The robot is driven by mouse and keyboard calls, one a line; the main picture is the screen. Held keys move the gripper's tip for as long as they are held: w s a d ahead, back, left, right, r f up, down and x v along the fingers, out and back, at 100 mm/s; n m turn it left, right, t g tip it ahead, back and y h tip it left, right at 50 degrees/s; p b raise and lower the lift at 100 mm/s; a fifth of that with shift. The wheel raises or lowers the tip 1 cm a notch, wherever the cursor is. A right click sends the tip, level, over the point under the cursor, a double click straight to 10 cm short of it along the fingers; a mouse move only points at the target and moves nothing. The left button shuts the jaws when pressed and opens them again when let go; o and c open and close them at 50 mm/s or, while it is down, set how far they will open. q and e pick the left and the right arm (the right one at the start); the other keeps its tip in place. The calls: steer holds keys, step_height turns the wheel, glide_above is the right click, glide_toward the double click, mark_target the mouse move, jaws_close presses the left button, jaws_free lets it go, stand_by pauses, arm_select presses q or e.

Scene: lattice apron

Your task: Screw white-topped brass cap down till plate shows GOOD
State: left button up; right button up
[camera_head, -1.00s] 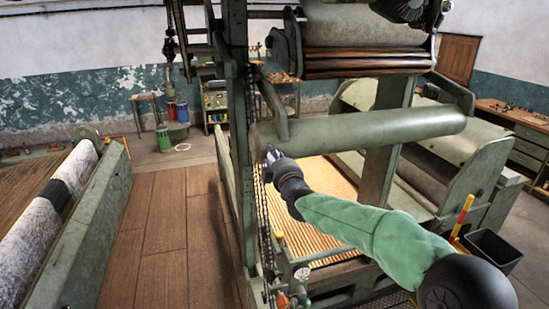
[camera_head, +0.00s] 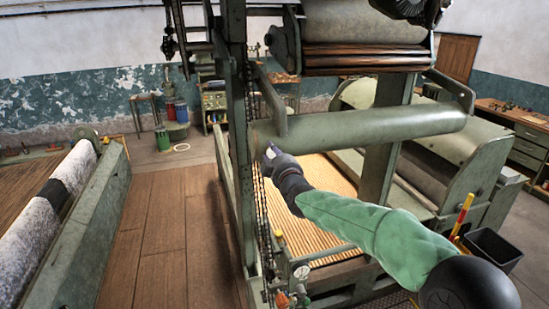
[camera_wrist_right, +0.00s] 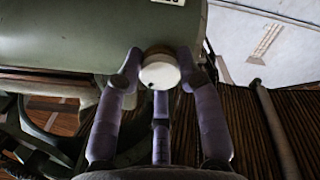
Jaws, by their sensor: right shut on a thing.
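My right gripper (camera_wrist_right: 162,85) is shut on the white-topped cap (camera_wrist_right: 160,71), with its fingers around the cap's sides in the right wrist view. The cap's white round face shows, with a small dark dot near its lower edge. The cap is at the lower edge of the green roller (camera_wrist_right: 90,35). My left gripper is not in view.
A green upright post (camera_head: 238,130) with a chain stands close to the left of my right gripper. Wooden slats (camera_head: 320,190) lie below the roller. A black bin (camera_head: 493,248) is at the right. The wooden floor (camera_head: 165,230) to the left is clear.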

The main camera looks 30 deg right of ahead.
steer(key=shift+s+d+r+m+b, duration=0.1)
steer(key=shift+r+m+b, duration=0.1)
steer(key=shift+m+b, duration=1.45)
steer(key=shift+w+d+r+m+b, duration=0.15)
steer(key=shift+m+b, duration=0.45)
steer(key=shift+m, duration=2)
steer(key=shift+s+a+r+m+b, duration=0.2)
steer(key=shift+m+b, duration=0.9)
steer(key=shift+m, duration=1.05)
steer(key=shift+d+r, duration=0.1)
steer(key=shift+d, duration=0.05)
steer(key=o, duration=1.1)
steer(key=shift+c, duration=0.2)
steer(key=shift+o, duration=0.4)
steer(key=shift+f, duration=0.35)
